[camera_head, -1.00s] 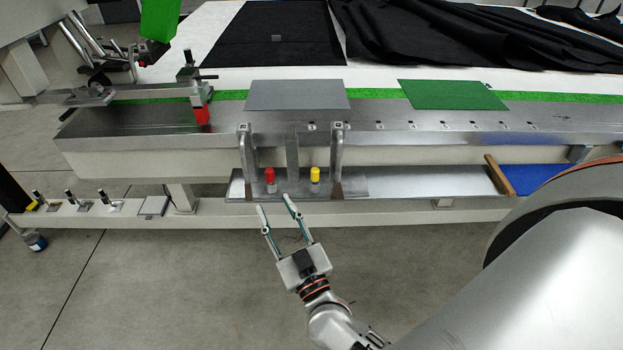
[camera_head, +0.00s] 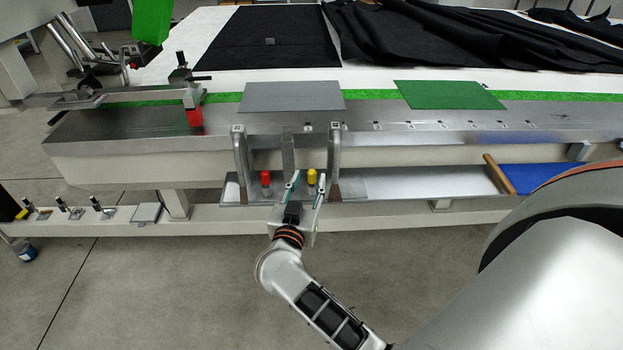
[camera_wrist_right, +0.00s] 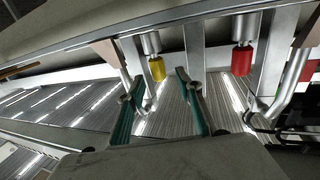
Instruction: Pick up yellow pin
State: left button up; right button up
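The right wrist view shows empty space between the fingers (camera_wrist_right: 154,82). My left gripper is not in view.
Bent metal handles (camera_head: 336,160) stand on both sides of the pins, with a flat upright bar (camera_head: 288,150) between the pins. The table edge (camera_head: 200,160) overhangs behind. The metal shelf (camera_head: 420,182) is clear to the right, up to a wooden strip (camera_head: 499,174) and blue surface.

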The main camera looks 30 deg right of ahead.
jog(key=x, duration=0.3)
jog(key=shift+w+d+f, duration=0.15)
jog(key=shift+d+f, duration=0.1)
jog(key=shift+f, duration=0.1)
jog(key=shift+w+d+r, duration=0.1)
jog(key=shift+w, duration=0.05)
grip_shut()
notch_tip(320, 180, up, 14)
jog(key=p, duration=0.4)
notch_tip(320, 180, up, 5)
jog(key=p, duration=0.2)
send_over(311, 178)
jog(key=shift+w+d+r+p, duration=0.15)
jog(key=shift+r+p, duration=0.4)
jog(key=shift+p, duration=0.2)
jog(key=shift+w+d+r+p, duration=0.15)
jog(key=shift+r+p, duration=0.35)
jog(key=shift+p, duration=0.25)
jog(key=shift+w+d+r+p, duration=0.1)
jog(key=shift+d+r+p, duration=0.05)
jog(key=shift+r+p, duration=0.5)
